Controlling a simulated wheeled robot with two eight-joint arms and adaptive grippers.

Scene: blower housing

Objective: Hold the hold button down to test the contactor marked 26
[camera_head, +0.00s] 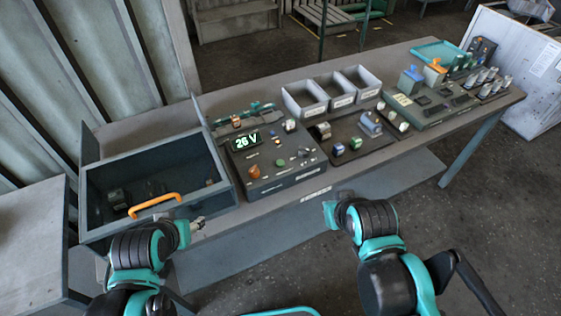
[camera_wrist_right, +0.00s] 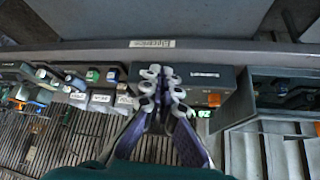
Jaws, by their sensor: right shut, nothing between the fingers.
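A dark test box (camera_head: 275,165) stands on the bench, its lit display (camera_head: 246,141) reading "26 V". Its top carries several buttons and knobs, including an orange one (camera_head: 254,171) and a green one (camera_head: 280,163); I cannot read which is the hold button. I cannot make out a contactor marked 26; dark block-like parts (camera_head: 119,198) lie in the open drawer. My left gripper (camera_head: 197,223) is at the drawer's front right; its finger opening is unclear. My right gripper (camera_wrist_right: 164,82) is shut and empty, in front of the bench edge; its fingers are mostly hidden in the head view.
The drawer-like bin (camera_head: 200,158) has an orange handle (camera_head: 155,204). Three white bins (camera_head: 303,108) stand behind a board with coloured knobs (camera_head: 355,143). Another panel (camera_head: 435,103) and a teal tray (camera_head: 437,53) are at the right. The bench's front strip is clear.

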